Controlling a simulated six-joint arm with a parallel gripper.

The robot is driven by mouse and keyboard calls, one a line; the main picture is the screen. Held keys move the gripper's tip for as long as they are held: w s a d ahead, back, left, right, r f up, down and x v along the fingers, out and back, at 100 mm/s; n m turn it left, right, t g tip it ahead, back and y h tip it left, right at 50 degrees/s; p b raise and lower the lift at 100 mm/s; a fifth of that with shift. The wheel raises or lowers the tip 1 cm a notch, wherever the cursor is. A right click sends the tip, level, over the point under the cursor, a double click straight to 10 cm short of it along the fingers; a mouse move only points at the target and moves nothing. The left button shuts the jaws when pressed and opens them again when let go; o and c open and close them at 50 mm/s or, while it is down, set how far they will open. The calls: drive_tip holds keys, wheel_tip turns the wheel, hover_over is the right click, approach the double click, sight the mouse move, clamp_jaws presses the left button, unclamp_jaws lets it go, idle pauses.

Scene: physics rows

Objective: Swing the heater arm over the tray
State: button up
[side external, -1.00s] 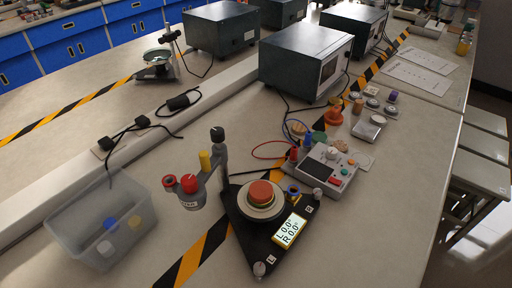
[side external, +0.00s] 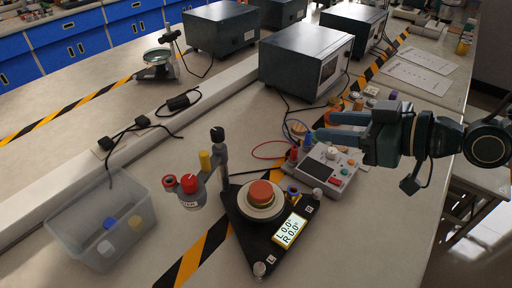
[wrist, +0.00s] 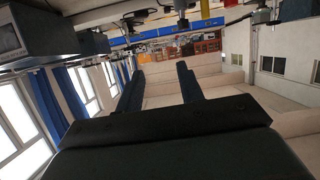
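The heater arm (side external: 192,196) is a grey arm with a red knob (side external: 189,180) on its head. It joins a black-capped post (side external: 218,150) and points to the lower left, away from the tray. The round pale tray (side external: 246,212) sits on a black triangular base and carries an orange-red disc (side external: 261,191). My gripper (side external: 322,126) is at the right, above the meter box and well apart from the heater arm. Its two fingers are spread and empty, and also show in the wrist view (wrist: 155,78). The wrist view shows neither arm nor tray.
A yellow display (side external: 289,230) is on the base's right side. A meter box (side external: 326,168) with coloured leads stands behind it, below my fingers. A translucent bin (side external: 100,225) stands at the left. Dark box instruments (side external: 305,62) stand at the back. The bench front is clear.

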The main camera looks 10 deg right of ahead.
drive_tip(key=a+f+y, duration=0.2)
drive_tip(key=a+f, duration=0.3)
drive_tip(key=a, duration=0.3)
drive_tip(key=t+y, duration=0.2)
approach(208, 159)
drive_tip(key=v, duration=0.2)
drive_tip(key=shift+s+d+r, duration=0.15)
drive_tip(key=shift+s+d, duration=0.1)
drive_tip(key=shift+w+a, duration=0.1)
drive_tip(key=shift+a, duration=0.05)
drive_tip(key=shift+x, duration=6.7)
drive_tip(key=shift+f, duration=0.2)
clamp_jaws()
